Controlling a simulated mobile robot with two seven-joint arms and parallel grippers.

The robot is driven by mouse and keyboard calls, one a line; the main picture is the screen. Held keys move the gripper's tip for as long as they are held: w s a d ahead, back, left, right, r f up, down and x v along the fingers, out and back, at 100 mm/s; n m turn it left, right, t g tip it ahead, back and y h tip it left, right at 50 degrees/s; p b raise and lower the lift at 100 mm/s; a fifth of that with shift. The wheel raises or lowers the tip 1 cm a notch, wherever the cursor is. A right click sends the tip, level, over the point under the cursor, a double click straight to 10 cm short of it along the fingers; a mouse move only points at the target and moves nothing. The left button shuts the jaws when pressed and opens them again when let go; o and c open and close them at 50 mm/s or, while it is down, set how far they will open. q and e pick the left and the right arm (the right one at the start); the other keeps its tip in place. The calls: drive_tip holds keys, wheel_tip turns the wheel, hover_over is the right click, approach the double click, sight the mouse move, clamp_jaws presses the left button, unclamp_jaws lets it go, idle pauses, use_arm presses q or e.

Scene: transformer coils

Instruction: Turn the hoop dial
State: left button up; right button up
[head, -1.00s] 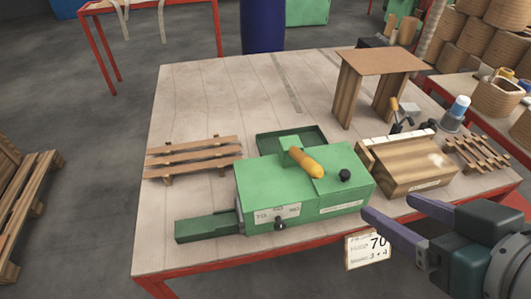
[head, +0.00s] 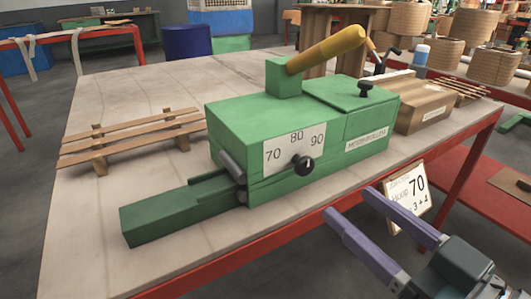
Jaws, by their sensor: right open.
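The hoop dial is a black knob (head: 303,165) below a white scale plate (head: 293,149) marked 70, 80 and 90. It sits on the front of a green machine (head: 240,125) on the table. I cannot tell exactly where the knob points. My right gripper (head: 348,201) is at the lower right, in front of the table edge, with its purple fingers apart and nothing between them. It is apart from the dial, to its lower right. A card (head: 407,198) reading Hoop 70 is just behind the fingers. My left gripper is not in view.
The machine has a yellow-handled lever (head: 326,50) on top and a green arm (head: 165,213) at the left. A slatted wooden rack (head: 130,138) lies left of it. A wooden box (head: 425,108) stands right of it. The table's front left (head: 85,240) is clear.

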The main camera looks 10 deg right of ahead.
sight(307, 167)
drive_tip(key=b+x, duration=0.1)
drive_tip(key=x, duration=0.8)
drive_tip(key=shift+w+b, duration=0.2)
drive_tip(key=shift+b, duration=0.15)
clamp_jaws()
